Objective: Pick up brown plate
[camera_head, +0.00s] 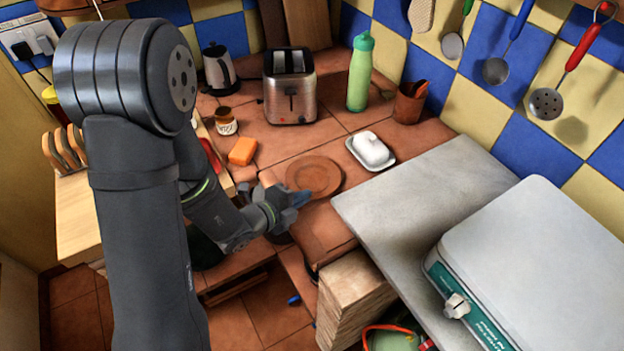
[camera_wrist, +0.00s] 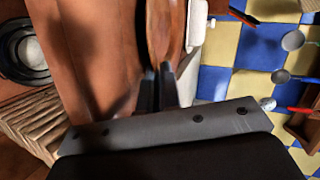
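The brown plate (camera_head: 315,176) is round and lies flat on the brown-tiled counter, in front of the toaster. In the wrist view the plate (camera_wrist: 165,28) shows steeply foreshortened at the top middle. My gripper (camera_head: 301,196) is at the plate's near edge in the head view. In the wrist view its two dark fingers (camera_wrist: 157,85) stand close together with a narrow gap, tips at the plate's near rim. I cannot tell whether the rim is between them or whether they touch it.
A white butter dish (camera_head: 371,151) stands right of the plate. An orange block (camera_head: 242,151) lies to the left, with the toaster (camera_head: 290,88) and green bottle (camera_head: 360,75) behind. A grey slab (camera_head: 420,200) and white scale (camera_head: 540,260) fill the right.

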